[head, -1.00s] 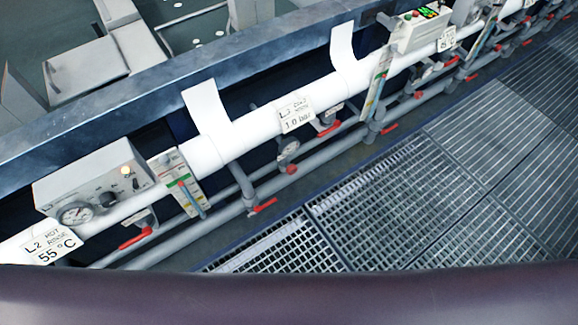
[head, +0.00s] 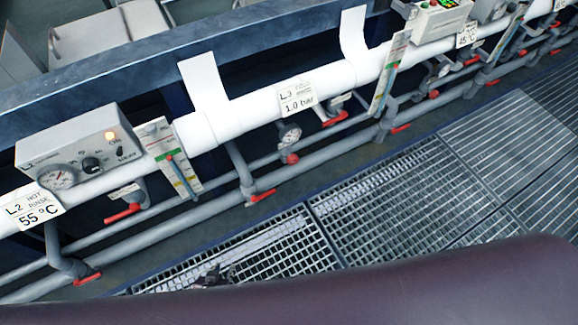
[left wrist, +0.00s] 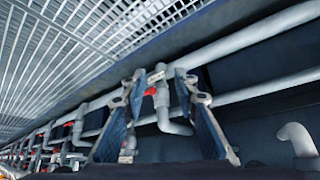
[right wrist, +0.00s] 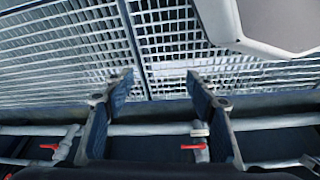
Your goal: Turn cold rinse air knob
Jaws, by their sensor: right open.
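A white L3 label reading 1.0 bar (head: 297,97) hangs on the thick white pipe in the middle of the head view; its small line is hard to read. Below it is a round gauge (head: 290,134) with a red knob (head: 290,158) under it. I cannot tell for sure that this is the cold rinse air knob. My right gripper (right wrist: 160,75) is open and empty, facing grating and pipes.
An L2 hot rinse box (head: 80,145) with a gauge and black knob sits at the left. Several red valve handles (head: 262,195) stick out along the grey lower pipes. Floor grating (head: 400,185) is clear.

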